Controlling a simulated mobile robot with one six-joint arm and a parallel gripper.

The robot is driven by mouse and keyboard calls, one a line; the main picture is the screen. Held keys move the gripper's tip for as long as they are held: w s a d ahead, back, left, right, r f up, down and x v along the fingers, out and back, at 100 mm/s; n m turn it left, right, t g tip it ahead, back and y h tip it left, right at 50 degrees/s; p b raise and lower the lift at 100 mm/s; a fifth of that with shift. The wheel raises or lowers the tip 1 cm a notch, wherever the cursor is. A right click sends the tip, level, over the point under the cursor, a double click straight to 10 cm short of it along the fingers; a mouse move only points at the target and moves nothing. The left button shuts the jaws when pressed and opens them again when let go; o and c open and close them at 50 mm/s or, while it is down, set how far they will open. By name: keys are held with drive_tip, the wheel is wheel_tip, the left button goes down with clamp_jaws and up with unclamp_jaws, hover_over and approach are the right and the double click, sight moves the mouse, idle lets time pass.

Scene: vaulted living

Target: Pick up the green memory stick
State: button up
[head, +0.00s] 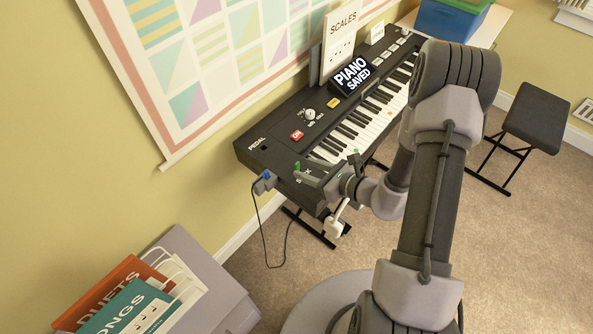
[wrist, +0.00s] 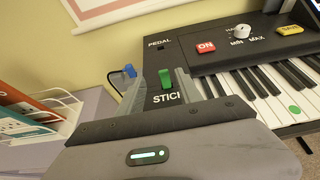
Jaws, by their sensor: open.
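The green memory stick (wrist: 165,78) stands up from the left end of the black keyboard piano, just behind the printed word "STICK". In the head view, a small green piece (head: 297,166) shows at the same end of the piano, by my gripper. My gripper (wrist: 158,83) is open, with its grey fingers on the left and right of the stick in the wrist view. I see no finger closed on the stick. Whether the fingertips are level with it or still above it is unclear. My gripper (head: 310,178) partly covers this corner in the head view.
A blue plug (wrist: 130,70) with a dark cable (head: 264,225) sits at the piano's left end, close to the left finger. A red ON button (wrist: 206,47) and a white knob (wrist: 243,30) lie to the right. A grey cabinet (head: 205,275) with songbooks stands left.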

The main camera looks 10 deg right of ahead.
sight(298, 164)
drive_tip(key=x, duration=0.1)
drive_tip(key=b+x, duration=0.1)
drive_tip(key=x, duration=0.1)
drive_tip(key=b+x, duration=0.1)
drive_tip(key=x, duration=0.1)
drive_tip(key=shift+w+d, duration=0.15)
drive_tip(key=shift+w, duration=0.2)
clamp_jaws()
drive_tip(key=shift+r, duration=0.1)
